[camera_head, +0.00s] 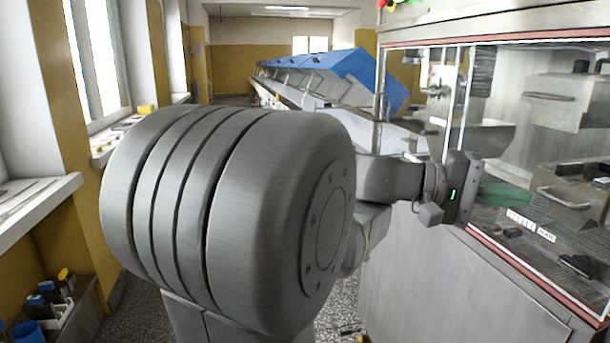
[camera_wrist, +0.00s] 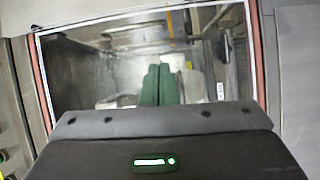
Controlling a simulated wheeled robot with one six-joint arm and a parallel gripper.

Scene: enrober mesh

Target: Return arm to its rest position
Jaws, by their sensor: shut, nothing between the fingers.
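My gripper (camera_head: 503,194) is at the right in the head view, with its green fingers pointing right toward the clear front of a steel machine (camera_head: 455,290). In the wrist view my gripper (camera_wrist: 161,70) shows two green fingers side by side and touching, shut with nothing between them. Beyond them is the red-edged opening or window of the machine. I cannot tell whether the fingertips are inside it. My arm stretches out to the right, and its large grey joint hides much of the middle of the head view.
A long conveyor line with blue covers (camera_head: 315,62) runs back along the room. Windows and a sill (camera_head: 38,205) line the left wall. A box of bottles (camera_head: 62,310) stands at lower left. Speckled floor (camera_head: 340,300) shows between the arm and the machine.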

